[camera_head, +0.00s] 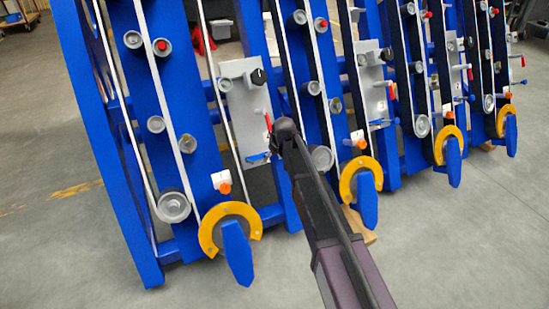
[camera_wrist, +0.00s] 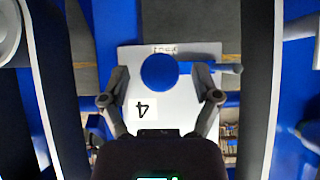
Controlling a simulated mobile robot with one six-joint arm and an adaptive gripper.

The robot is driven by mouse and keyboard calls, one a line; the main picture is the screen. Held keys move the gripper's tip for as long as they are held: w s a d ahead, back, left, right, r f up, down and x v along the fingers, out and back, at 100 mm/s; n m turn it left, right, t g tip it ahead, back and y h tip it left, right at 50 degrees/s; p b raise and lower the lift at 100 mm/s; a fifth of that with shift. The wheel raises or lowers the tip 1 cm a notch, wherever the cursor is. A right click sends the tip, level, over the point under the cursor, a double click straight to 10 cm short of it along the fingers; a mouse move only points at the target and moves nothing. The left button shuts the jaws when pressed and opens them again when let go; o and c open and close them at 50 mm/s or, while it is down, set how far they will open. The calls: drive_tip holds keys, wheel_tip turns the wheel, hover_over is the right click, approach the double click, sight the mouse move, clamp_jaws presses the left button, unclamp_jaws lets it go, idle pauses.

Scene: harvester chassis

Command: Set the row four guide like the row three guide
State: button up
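A light grey panel (camera_head: 236,118) on the leftmost row carries a black knob, a red lever and a blue lever (camera_head: 258,157). In the wrist view, the white panel (camera_wrist: 176,113) bears a 4, seen upside down. A round blue piece (camera_wrist: 160,71) with an arm pointing right stands before it. My gripper (camera_wrist: 160,82) is open, its fingers on either side of the blue piece with gaps. In the head view my gripper (camera_head: 281,142) is just right of the leftmost panel. The neighbouring row's panel (camera_head: 374,92) has a similar blue lever (camera_head: 383,123); its row number is unreadable.
Orange arcs with blue pointers, such as the leftmost arc (camera_head: 210,232), stand out low on each row. Rollers and belts flank the panels, and dark upright bars (camera_wrist: 258,95) flank my gripper. The concrete floor (camera_head: 60,240) is clear at left.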

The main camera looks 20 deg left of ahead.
clamp_jaws()
drive_tip(key=shift+w+d, duration=0.55)
drive_tip(key=shift+d, duration=0.05)
drive_tip(key=shift+o, duration=0.4)
unclamp_jaws()
drive_tip(key=shift+s+a, duration=0.1)
